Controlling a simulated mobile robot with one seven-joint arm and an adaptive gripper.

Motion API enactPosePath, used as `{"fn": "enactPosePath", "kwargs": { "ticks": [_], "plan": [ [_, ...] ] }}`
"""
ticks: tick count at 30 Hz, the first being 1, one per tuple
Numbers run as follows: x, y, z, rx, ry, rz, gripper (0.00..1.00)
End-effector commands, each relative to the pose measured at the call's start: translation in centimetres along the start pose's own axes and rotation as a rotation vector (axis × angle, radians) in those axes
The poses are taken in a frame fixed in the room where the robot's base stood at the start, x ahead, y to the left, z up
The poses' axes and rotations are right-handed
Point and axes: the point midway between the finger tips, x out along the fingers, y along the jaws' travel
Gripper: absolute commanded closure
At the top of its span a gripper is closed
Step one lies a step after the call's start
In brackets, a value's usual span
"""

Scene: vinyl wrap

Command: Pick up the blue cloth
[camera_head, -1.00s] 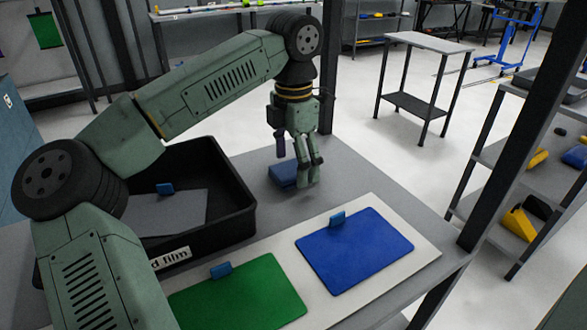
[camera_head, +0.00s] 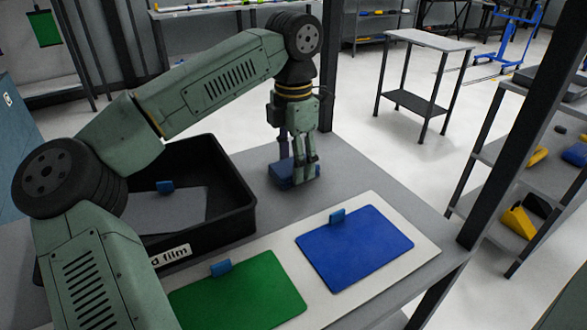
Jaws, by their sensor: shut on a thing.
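The blue cloth (camera_head: 280,174) is a small folded dark-blue pad on the grey table, behind the white board. My gripper (camera_head: 301,179) points down at its right part, with the fingers low around it. The gripper is shut on the cloth. The fingers hide the cloth's right side. The cloth looks to be at table height; I cannot tell whether it touches the table.
A white board (camera_head: 421,259) in front bears a blue sheet (camera_head: 355,248) and a green sheet (camera_head: 240,298), each with a blue tab. A black bin (camera_head: 236,216) with a grey sheet stands left. A dark post (camera_head: 325,75) rises behind the table's far corner.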

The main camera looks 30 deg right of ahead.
Motion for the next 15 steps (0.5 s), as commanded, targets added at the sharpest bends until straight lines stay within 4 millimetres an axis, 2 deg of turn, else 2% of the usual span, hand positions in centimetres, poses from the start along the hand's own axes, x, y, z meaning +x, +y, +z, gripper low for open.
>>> {"fn": "enactPosePath", "kwargs": {
  "ticks": [5,8,15],
  "plan": [
    [-0.1,0.0,0.0,0.0,0.0,0.001,0.68],
    [-0.9,0.0,0.0,0.0,0.0,0.002,0.68],
    [-5.6,0.0,0.1,-0.001,-0.001,0.004,0.68]
  ]
}}
